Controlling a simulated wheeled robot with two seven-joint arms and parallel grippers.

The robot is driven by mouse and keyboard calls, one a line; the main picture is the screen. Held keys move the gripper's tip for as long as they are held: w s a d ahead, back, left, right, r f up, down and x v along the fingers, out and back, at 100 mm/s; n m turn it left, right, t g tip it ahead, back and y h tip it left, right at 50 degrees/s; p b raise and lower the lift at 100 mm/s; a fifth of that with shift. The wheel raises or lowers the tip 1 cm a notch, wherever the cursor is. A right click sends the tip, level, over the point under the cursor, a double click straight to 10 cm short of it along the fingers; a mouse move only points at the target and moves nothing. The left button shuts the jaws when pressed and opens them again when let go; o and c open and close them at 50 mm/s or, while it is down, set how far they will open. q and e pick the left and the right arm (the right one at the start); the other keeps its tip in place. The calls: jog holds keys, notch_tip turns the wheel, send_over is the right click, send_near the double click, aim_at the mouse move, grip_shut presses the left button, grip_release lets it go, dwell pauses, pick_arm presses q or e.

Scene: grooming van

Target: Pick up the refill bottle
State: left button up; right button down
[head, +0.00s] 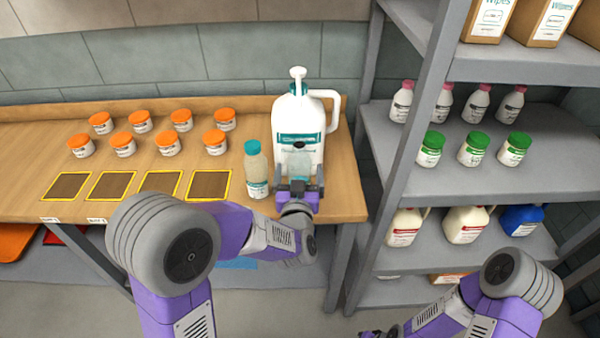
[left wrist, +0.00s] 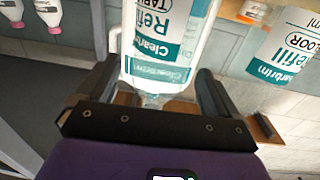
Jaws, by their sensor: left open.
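A small translucent refill bottle (head: 300,165) with a teal and white label stands on the wooden counter in front of a white pump jug. It also shows in the left wrist view (left wrist: 165,45), where its label reads "Refill". My left gripper (head: 300,182) is open, with its fingers on either side of this bottle; I cannot tell whether they touch it. The fingers also show in the left wrist view (left wrist: 157,88). A second teal-capped bottle (head: 257,172) stands just left; its label in the left wrist view (left wrist: 288,48) reads "Floor Refill". My right arm is low at right; its jaws are unclear.
The white pump jug (head: 298,115) stands close behind the gripper. Several orange-lidded jars (head: 172,143) and yellow-framed dark squares (head: 110,186) lie farther left on the counter (head: 40,140). A grey shelf unit (head: 450,185) with bottles and jugs stands at right.

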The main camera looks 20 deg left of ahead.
pick_arm(q)
jog(key=x, duration=0.4)
jog(key=shift+w+a+b, duration=0.1)
jog(key=shift+w+b, duration=0.1)
jog(key=shift+b, duration=0.15)
jog(key=shift+c, duration=0.2)
jog(key=c, duration=1)
jog(key=shift+r, duration=0.1)
